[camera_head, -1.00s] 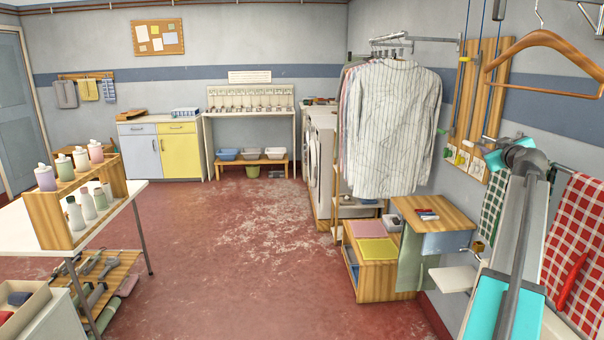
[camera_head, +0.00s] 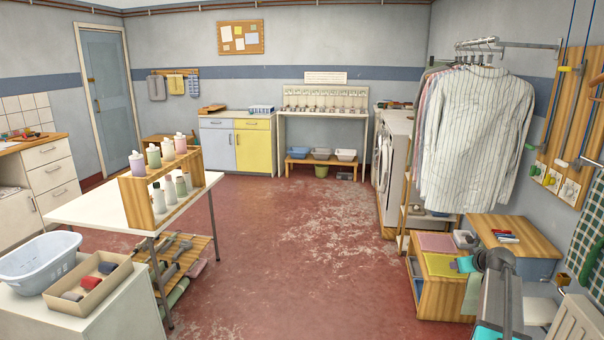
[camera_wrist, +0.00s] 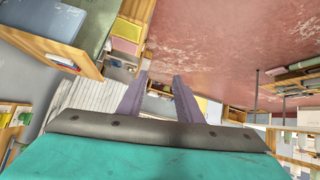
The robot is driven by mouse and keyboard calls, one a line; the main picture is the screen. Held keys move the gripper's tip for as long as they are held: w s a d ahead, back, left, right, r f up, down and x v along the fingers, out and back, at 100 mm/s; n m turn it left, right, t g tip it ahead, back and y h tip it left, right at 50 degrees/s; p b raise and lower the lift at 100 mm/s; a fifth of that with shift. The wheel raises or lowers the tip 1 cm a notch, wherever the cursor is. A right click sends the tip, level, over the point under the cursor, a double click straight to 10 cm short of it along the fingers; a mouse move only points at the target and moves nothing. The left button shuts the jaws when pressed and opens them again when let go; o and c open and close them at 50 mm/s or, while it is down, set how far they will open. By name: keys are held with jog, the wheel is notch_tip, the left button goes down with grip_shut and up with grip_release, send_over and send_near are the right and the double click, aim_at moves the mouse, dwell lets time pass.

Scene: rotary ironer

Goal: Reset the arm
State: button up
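My gripper (camera_wrist: 160,82) shows in the wrist view with two purple-grey fingers apart. Nothing is between them, and it is open. The wrist picture is upside down, with the red floor at its top and the striped shirts (camera_wrist: 90,97) to the left of the fingers. In the head view my grey and teal arm stands at the lower right, in front of the wooden-topped unit. The fingers cannot be made out there.
Hanging shirts (camera_head: 475,140) and the wooden-topped unit (camera_head: 540,232) are close to my arm. A white table (camera_head: 100,208) with a bottle rack (camera_head: 160,190) stands at left, near a blue basin (camera_head: 40,262). The red floor (camera_head: 290,250) between is clear.

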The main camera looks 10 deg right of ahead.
jog(key=s+a+f+g+y+p, duration=0.1)
jog(key=s+a+f+g+y, duration=0.3)
jog(key=a+f, duration=1.15)
jog(key=s+a+f+g+p, duration=0.1)
jog(key=s+a+f+g, duration=0.35)
jog(key=a+f, duration=1.1)
jog(key=s+a+f+g+p, duration=0.1)
jog(key=s+a+f, duration=0.3)
jog(key=s+a, duration=0.35)
jog(key=s+a+f+g, duration=0.2)
jog(key=s+a+f, duration=0.1)
jog(key=s+a, duration=0.5)
jog(key=s+a+f+g, duration=0.1)
jog(key=s+a+g, duration=0.1)
jog(key=s, duration=0.8)
jog(key=s+a+f+n+g+h+p, duration=0.1)
jog(key=s+a+f+g, duration=0.1)
jog(key=s, duration=0.7)
jog(key=shift+s+a+f, duration=0.3)
jog(key=shift+s+a, duration=0.05)
jog(key=shift+a, duration=0.1)
